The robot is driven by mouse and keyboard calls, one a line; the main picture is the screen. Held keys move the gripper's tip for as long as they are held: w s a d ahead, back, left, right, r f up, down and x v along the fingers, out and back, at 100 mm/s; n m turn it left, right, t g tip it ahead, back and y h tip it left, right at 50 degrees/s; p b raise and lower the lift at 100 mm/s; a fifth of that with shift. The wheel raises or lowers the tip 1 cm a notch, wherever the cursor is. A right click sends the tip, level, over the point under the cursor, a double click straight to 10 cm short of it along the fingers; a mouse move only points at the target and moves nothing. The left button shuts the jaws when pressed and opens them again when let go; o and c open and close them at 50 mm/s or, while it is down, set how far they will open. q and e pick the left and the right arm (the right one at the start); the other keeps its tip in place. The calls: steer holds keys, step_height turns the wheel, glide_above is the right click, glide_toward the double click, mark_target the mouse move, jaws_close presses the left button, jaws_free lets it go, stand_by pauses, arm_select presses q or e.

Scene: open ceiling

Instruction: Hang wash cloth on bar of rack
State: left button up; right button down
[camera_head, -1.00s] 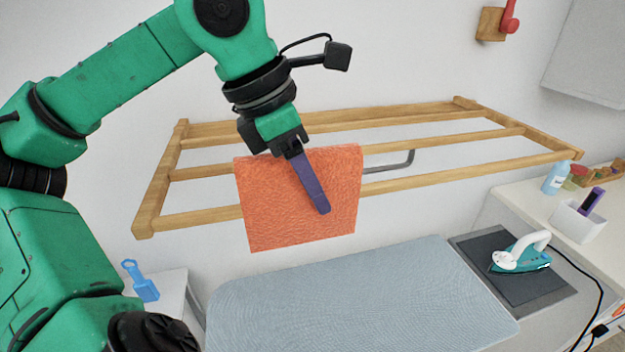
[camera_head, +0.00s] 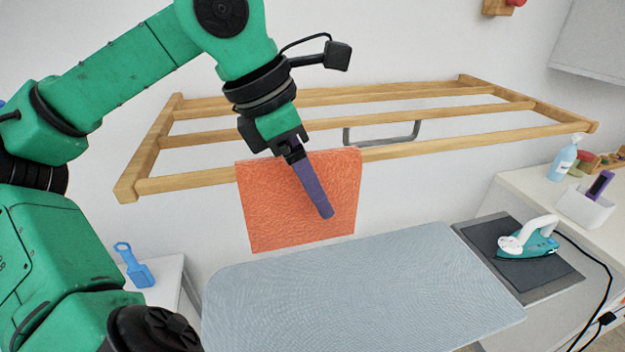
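The orange wash cloth (camera_head: 270,212) hangs down flat from my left gripper (camera_head: 312,185). One purple finger lies across its near face; the other finger is hidden behind the cloth. The wooden rack (camera_head: 150,150) is on the wall, with several long bars. The cloth covers part of its front bar (camera_head: 450,147) in this view, and its top edge shows slightly above that bar. I cannot tell whether the cloth touches the bar or is in front of it. My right gripper is not in view.
A grey-blue ironing board (camera_head: 350,290) stands below the cloth. At the right are an iron (camera_head: 527,240) on a dark pad, a white holder (camera_head: 585,207) and a blue bottle (camera_head: 563,160).

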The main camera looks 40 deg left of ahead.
arm_select(q)
steer(key=shift+r, duration=0.1)
steer(key=v, duration=1.4)
steer(key=shift+s+r+p, duration=0.15)
steer(key=shift+s+p, duration=0.05)
steer(key=shift+p, duration=0.15)
steer(key=shift+w, duration=0.1)
